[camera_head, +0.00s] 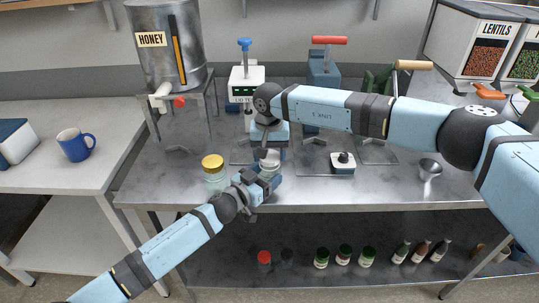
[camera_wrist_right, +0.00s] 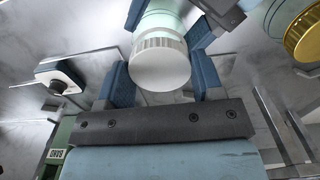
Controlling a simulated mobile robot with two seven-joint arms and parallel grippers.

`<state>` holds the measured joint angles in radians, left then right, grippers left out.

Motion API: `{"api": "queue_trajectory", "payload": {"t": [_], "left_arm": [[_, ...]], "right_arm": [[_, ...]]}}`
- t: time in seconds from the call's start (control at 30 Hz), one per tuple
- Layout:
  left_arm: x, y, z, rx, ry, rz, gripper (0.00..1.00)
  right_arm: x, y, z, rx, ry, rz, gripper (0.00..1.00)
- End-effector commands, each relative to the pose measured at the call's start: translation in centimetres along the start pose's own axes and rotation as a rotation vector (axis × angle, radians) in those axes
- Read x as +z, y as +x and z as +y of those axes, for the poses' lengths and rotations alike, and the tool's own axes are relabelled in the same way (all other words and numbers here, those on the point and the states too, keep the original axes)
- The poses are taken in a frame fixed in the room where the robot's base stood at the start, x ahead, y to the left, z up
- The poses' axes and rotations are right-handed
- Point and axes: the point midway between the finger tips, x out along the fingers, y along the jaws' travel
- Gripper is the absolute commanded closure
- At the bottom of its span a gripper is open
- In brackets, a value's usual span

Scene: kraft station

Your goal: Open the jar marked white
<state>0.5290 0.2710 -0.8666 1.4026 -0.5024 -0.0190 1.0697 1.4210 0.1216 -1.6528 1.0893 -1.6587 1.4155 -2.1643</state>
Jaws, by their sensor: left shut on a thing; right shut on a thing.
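The jar with the white ribbed lid (camera_wrist_right: 160,66) shows in the right wrist view, its pale green body (camera_wrist_right: 162,22) beyond the lid. In the head view the white lid (camera_head: 270,160) is partly hidden below my right gripper (camera_head: 268,148). My right gripper (camera_wrist_right: 161,72) is shut on the lid, with blue fingers on both sides of it. My left gripper (camera_head: 262,182) comes in from the front left and is shut on the jar's body. I cannot tell whether the lid is loose or whether the jar touches the table.
A second jar with a gold lid (camera_head: 212,163) stands just left. A honey dispenser (camera_head: 166,45) on a stand is at the back left. Devices with a blue knob (camera_head: 245,85) and a red handle (camera_head: 324,70) stand behind. A small black-topped device (camera_head: 343,163) and metal cup (camera_head: 429,169) are right.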

Motion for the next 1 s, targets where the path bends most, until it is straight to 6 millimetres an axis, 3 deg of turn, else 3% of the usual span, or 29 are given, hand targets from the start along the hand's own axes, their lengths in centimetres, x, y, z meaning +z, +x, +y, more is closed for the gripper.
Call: {"api": "queue_trajectory", "payload": {"t": [0.77, 1.0], "left_arm": [[0.0, 0.0, 0.0, 0.000, 0.000, -0.001, 0.99], [0.0, 0.0, 0.0, 0.000, 0.000, -0.001, 0.99]], "right_arm": [[0.0, -1.6, 0.0, 0.000, 0.000, 0.001, 0.68], [0.0, -4.0, 0.0, 0.000, -0.001, 0.002, 0.68]]}}
